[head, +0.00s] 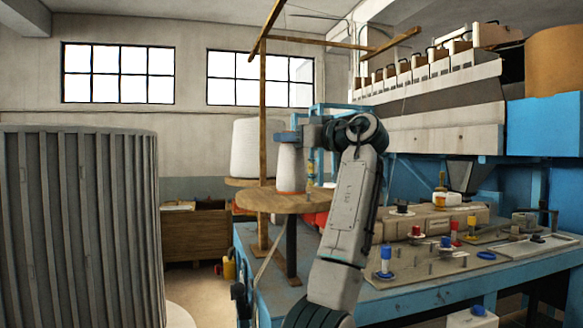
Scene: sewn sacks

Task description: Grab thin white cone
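The thin white cone (289,168) stands upright on a round wooden disc (262,201), with an orange band at its base. A wider white cone (246,148) stands just behind to the left. My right gripper is not in view.
A wooden post (262,110) rises close beside the thin cone. A blue workbench (420,298) with several small spools fills the right. A large ribbed grey cylinder (80,230) stands at left. A wooden crate (196,235) is at the back.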

